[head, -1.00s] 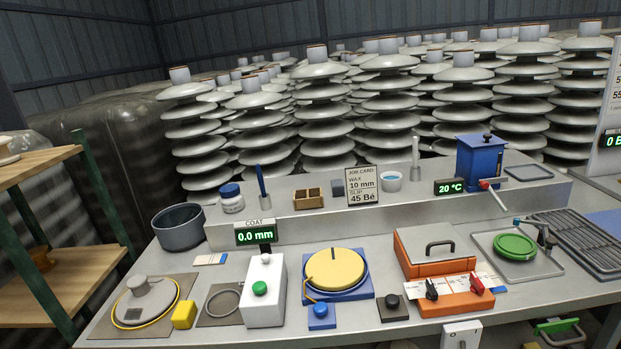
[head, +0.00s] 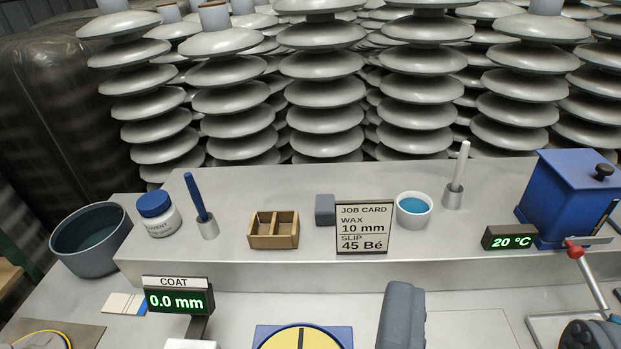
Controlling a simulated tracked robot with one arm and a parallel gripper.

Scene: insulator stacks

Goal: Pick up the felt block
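A small dark grey block (head: 325,209), which looks like the felt block, sits on the raised back shelf. It is just left of the job card (head: 364,228), which may hide part of its right side. My gripper (head: 496,322) shows at the bottom right of the view as two dark grey fingers set wide apart. It is open, with nothing seen between the fingers. It appears lower in the picture and to the right of the block, clear of it.
Left of the block stand a wooden divided box (head: 273,230), a blue brush in a holder (head: 201,208) and a blue-lidded jar (head: 157,214). Right are a white bowl (head: 414,209), a white-handled tool (head: 457,178), a temperature display (head: 509,237) and a blue box (head: 566,198).

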